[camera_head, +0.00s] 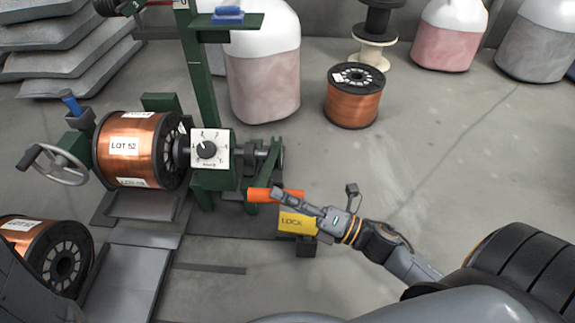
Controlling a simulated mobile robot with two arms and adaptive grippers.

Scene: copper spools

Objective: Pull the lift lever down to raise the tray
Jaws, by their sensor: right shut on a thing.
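The lift lever's orange handle (259,195) sticks out to the left, low beside the green machine stand. My right gripper (279,194) comes in from the right and is shut on the orange handle at its right end. A yellow block marked LOCK (293,224) sits just below my gripper. The grey tray (150,207) is low beneath the copper spool marked LOT 52 (124,146); I cannot tell whether the two touch. My left gripper is not in view.
A white dial panel (210,149) and a handwheel (56,166) flank the spool. A grey ramp (125,275) lies in front of the tray, with another copper spool (62,265) at left. A copper spool (353,97) stands behind.

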